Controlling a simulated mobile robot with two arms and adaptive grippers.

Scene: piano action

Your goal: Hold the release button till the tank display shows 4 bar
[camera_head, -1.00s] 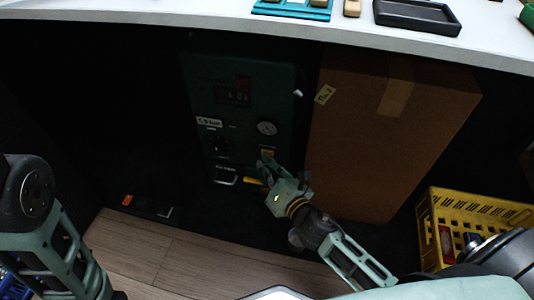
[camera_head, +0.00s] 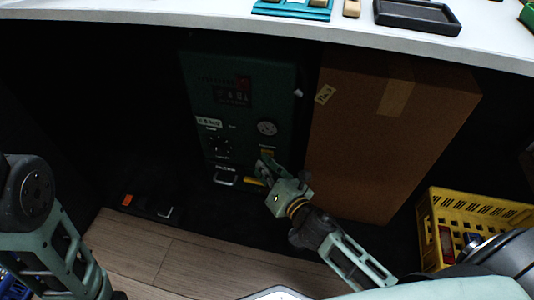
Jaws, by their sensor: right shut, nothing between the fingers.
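The dark green tank unit (camera_head: 240,125) stands under the table, with a dark display (camera_head: 232,93) high on its front; its digits are too small to read surely. Below are a dial knob (camera_head: 219,146), a round white gauge (camera_head: 267,128) and a white handle (camera_head: 226,178). A yellow label (camera_head: 267,152) sits under the gauge. My right gripper (camera_head: 262,168) is shut and empty, its tips at the panel just below this label. The tips hide the release button, so I cannot tell whether they press it. My left arm shows at the left; its gripper is out of view.
A tall cardboard box (camera_head: 385,135) stands close to the right of the unit. A yellow crate (camera_head: 470,215) is at the lower right. The white tabletop (camera_head: 210,22) overhangs above. Small dark items (camera_head: 148,207) lie on the floor at left.

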